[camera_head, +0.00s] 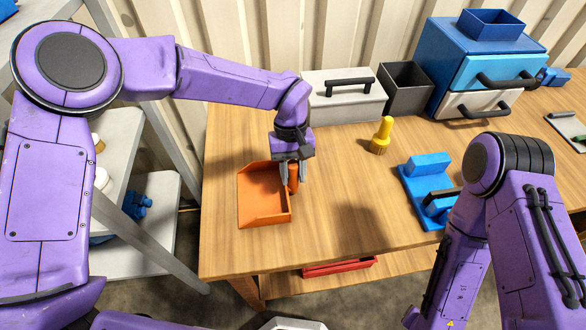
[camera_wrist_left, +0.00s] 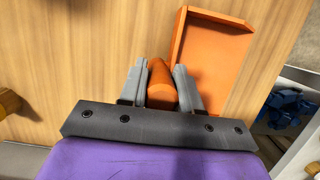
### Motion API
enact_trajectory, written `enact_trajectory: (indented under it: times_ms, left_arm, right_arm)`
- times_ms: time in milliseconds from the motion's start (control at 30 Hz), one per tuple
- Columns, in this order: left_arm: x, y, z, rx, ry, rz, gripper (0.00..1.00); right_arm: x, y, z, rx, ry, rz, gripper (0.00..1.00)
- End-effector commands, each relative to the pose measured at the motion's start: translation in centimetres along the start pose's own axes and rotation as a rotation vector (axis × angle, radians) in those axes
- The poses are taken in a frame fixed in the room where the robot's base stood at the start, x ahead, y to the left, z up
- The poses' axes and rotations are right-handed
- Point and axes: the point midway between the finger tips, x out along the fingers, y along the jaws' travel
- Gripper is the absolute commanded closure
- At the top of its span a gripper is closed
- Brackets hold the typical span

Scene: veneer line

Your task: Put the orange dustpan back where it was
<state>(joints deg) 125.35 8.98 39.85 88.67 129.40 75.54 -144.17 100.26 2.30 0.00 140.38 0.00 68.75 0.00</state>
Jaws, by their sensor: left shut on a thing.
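The orange dustpan (camera_head: 263,194) is at the left end of the wooden table, its open pan toward the left and its handle on the right. My left gripper (camera_head: 292,178) is shut on the dustpan's handle. In the left wrist view the handle (camera_wrist_left: 161,84) sits between the two grey fingers, and the pan (camera_wrist_left: 207,60) extends beyond them to the upper right. I cannot tell whether the pan touches the tabletop or hangs just above it. My right arm comes in at the lower right; its gripper is not in view.
A yellow brush (camera_head: 381,136) stands right of the dustpan on the table (camera_head: 335,230). A blue clamp-like device (camera_head: 425,190) lies further right. A grey toolbox (camera_head: 343,97), a dark open bin (camera_head: 405,90) and a blue drawer cabinet (camera_head: 455,65) line the back. A shelf stands at left.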

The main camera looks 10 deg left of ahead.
Motion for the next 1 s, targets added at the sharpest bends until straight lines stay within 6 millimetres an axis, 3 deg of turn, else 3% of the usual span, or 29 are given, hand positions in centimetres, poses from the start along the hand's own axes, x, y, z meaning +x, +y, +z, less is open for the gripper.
enact_trajectory:
  times_ms: [267,300,367,733,1000]
  left_arm:
    - [0.2,0.0,0.0,-0.001,-0.001,0.001,1.0]
    - [0.2,0.0,0.0,-0.001,0.0,0.0,0.58]
    - [0.2,0.0,0.0,-0.001,0.0,0.0,0.42]
    - [-0.5,0.0,0.0,-0.001,0.0,0.002,0.42]
    - [-7.0,0.1,-0.1,-0.003,0.003,0.005,0.42]
  right_arm:
    - [0.1,0.0,0.0,0.0,0.0,0.0,0.43]
    - [0.1,0.0,0.0,0.0,0.0,0.0,0.43]
    - [0.1,0.0,0.0,0.0,0.0,0.0,0.43]
    - [0.3,0.0,0.1,0.0,0.0,0.0,0.43]
    - [1.6,-0.1,0.7,0.0,0.0,0.0,0.43]
